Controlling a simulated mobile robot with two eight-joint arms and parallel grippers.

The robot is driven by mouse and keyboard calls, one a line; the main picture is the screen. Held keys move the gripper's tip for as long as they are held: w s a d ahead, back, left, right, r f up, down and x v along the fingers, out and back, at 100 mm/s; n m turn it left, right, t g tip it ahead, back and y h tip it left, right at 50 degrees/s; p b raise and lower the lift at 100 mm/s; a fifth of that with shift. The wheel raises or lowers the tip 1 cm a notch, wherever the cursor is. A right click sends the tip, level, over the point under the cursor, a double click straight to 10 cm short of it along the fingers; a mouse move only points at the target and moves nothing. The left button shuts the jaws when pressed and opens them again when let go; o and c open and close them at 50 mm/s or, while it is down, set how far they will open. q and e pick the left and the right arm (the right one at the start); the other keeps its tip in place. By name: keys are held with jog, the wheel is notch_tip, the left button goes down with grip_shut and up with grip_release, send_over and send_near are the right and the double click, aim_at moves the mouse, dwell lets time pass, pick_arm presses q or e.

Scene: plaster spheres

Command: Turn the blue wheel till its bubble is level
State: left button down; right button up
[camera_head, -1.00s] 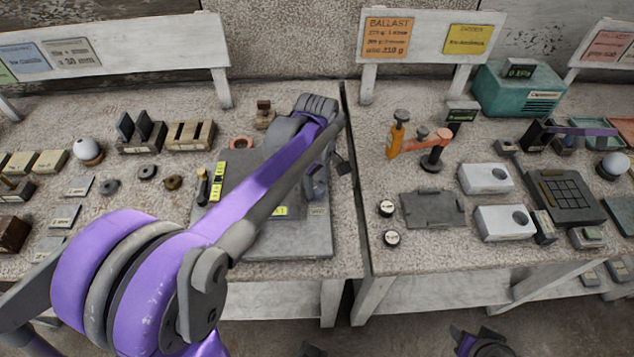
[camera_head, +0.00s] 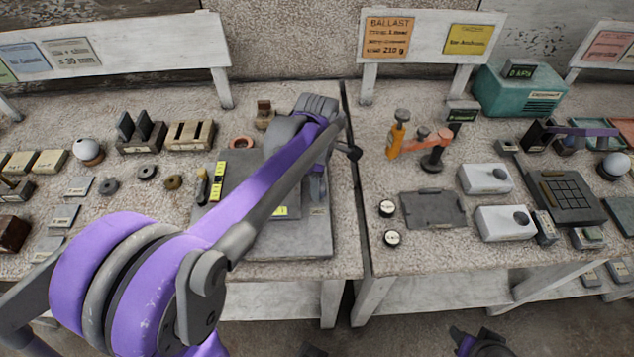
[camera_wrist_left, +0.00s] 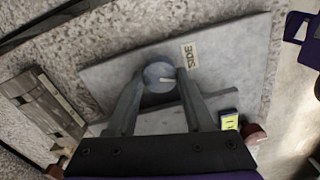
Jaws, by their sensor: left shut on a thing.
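My left gripper (camera_head: 318,192) reaches over a grey plate (camera_head: 290,243) on the left-hand bench. In the left wrist view, its two fingers (camera_wrist_left: 160,85) are shut on a round blue-grey wheel (camera_wrist_left: 159,75) with a pale line on its face. The wheel is hidden behind my arm in the head view. A label reading "SIDE" (camera_wrist_left: 190,55) lies beside it on the plate. A black-and-yellow strip (camera_head: 217,182) stands at the plate's left side. I cannot make out a bubble in either view. Part of my right arm's end (camera_head: 480,345) shows at the bottom edge; its jaws are unclear.
A black-and-yellow upright piece (camera_head: 201,187) stands left of the plate. Slotted wooden blocks (camera_head: 190,134) and small rings (camera_head: 147,172) lie further left. A gap separates the benches. The right bench holds a grey tray (camera_head: 432,210), white boxes (camera_head: 485,179) and an orange tool (camera_head: 396,138).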

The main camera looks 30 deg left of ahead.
dwell(0.3)
pick_arm(q)
jog(key=c, duration=0.6)
grip_release()
notch_tip(320, 180, up, 11)
jog(key=shift+f+p, duration=0.1)
jog(key=shift+p, duration=0.3)
